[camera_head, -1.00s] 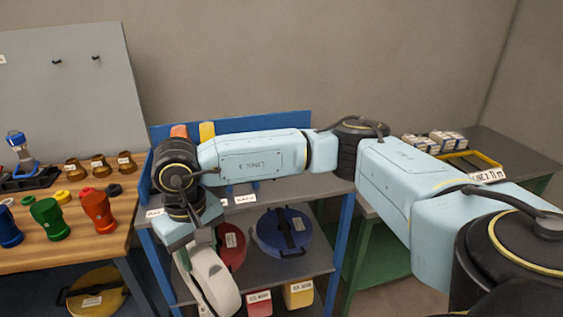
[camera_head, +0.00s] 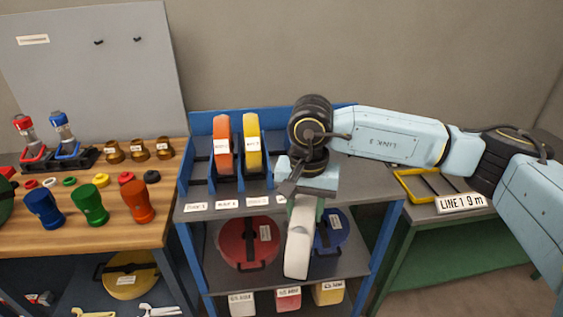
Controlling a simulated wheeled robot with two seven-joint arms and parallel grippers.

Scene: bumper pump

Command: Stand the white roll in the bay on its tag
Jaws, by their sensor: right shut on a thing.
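My right gripper (camera_head: 303,193) is shut on the white roll (camera_head: 299,240). It grips the roll by its upper end, and the roll hangs edge-on, slightly tilted, before the shelf unit's right half. The bays are blue-walled slots on the top shelf (camera_head: 331,206). An orange roll (camera_head: 223,146) and a yellow roll (camera_head: 253,143) stand in two of them. The leftmost bay (camera_head: 196,172) looks empty. White tags (camera_head: 196,207) line the shelf's front edge, their print too small to read. My arm and gripper hide the bays at the right. My left gripper is out of view.
Lower shelves hold a red round case (camera_head: 248,243), a blue one (camera_head: 331,232) partly behind the roll, and small boxes (camera_head: 288,299). A wooden bench (camera_head: 100,225) with coloured cups stands left. A green table (camera_head: 440,225) with a yellow-rimmed tray (camera_head: 415,186) stands right.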

